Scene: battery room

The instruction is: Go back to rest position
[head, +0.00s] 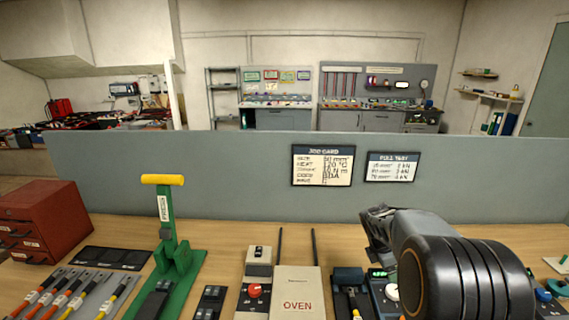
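My gripper (376,236) is in the head view, right of centre, raised above the workbench (222,228) and in front of the grey partition. The dark round links of my arm fill the lower right and cover part of the bench. The gripper is seen from behind and the side. Its fingertips are not clear, so I cannot tell whether it is open or shut. I see no object in it.
A green press (178,240) with a yellow handle stands left of centre. The oven (297,290), a red drawer cabinet (38,218) and several cables (75,292) are on the bench. A job card (323,166) hangs on the partition (240,165).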

